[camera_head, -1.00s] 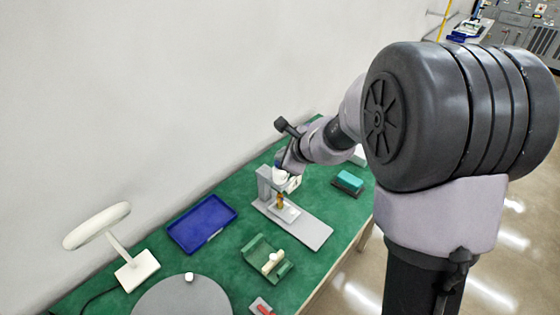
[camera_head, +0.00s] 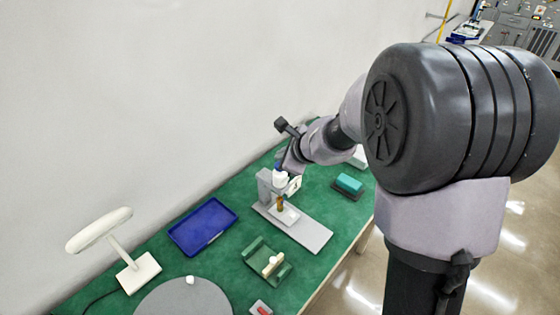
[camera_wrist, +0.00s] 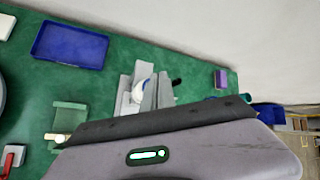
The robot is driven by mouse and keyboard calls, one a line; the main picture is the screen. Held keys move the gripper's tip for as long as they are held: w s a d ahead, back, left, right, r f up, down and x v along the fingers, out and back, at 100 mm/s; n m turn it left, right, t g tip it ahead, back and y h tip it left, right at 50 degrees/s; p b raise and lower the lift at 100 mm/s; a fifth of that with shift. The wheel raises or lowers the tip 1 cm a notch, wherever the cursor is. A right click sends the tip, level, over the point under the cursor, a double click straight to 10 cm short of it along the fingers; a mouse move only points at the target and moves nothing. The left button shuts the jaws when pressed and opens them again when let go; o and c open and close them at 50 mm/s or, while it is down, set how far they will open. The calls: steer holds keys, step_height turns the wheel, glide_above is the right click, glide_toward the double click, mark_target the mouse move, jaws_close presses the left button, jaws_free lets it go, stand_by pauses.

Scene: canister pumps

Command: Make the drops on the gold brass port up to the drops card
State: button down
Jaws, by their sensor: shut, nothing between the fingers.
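A grey stand (camera_head: 312,233) with an upright post (camera_head: 264,184) stands on the green table. A white pump head with a blue part (camera_head: 280,176) is at the post's top. The gold brass port (camera_head: 281,202) is below it, over a pale plate (camera_head: 287,216) on the base. A small white card (camera_head: 295,186) with a dark mark is beside the pump head; its marks are too small to read. My gripper (camera_head: 284,166) is shut and empty at the pump head; I cannot tell whether it touches. In the wrist view my own housing covers the lower part. Any drops are too small to see.
A blue tray (camera_head: 202,226) lies left of the stand. A green cradle with a pale piece (camera_head: 268,262), a grey disc (camera_head: 187,298) and a white lamp (camera_head: 137,272) are nearer. A teal block (camera_head: 348,183) sits on a dark base to the right. The wall runs along the left.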

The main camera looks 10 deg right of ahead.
steer(key=shift+r, duration=0.2)
step_height(320, 180, up, 5)
steer(key=p, duration=0.4)
steer(key=shift+r+p, duration=0.1)
steer(key=shift+p, duration=0.2)
stand_by(0.4)
